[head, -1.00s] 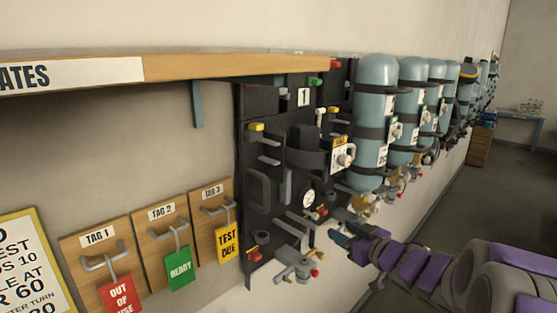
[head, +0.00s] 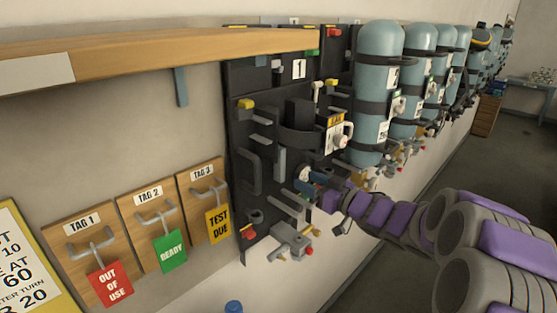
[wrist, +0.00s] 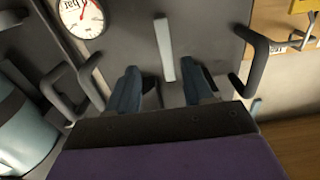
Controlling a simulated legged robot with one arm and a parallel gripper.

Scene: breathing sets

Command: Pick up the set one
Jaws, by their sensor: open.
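Set one is a black backplate marked 1 (head: 299,69) on the wall, with an empty strap band, side handles, a gauge and valve fittings; no cylinder shows on it. Its dark plate (wrist: 215,30) fills much of the wrist view, with a white gauge (wrist: 82,15), a pale upright bar (wrist: 164,48) and a dark handle at each side. My gripper (head: 304,180) is in front of the lower part of the plate. In the wrist view my gripper (wrist: 162,88) has its blue fingers apart with nothing held between them. Contact with the plate cannot be told.
Several blue-grey cylinders (head: 379,95) hang in a row to the right. A wooden shelf (head: 150,57) juts out above. Tag boards with red, green (head: 169,251) and yellow tags are at left. A blue-topped object (head: 233,307) shows at the bottom edge. Floor at right is open.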

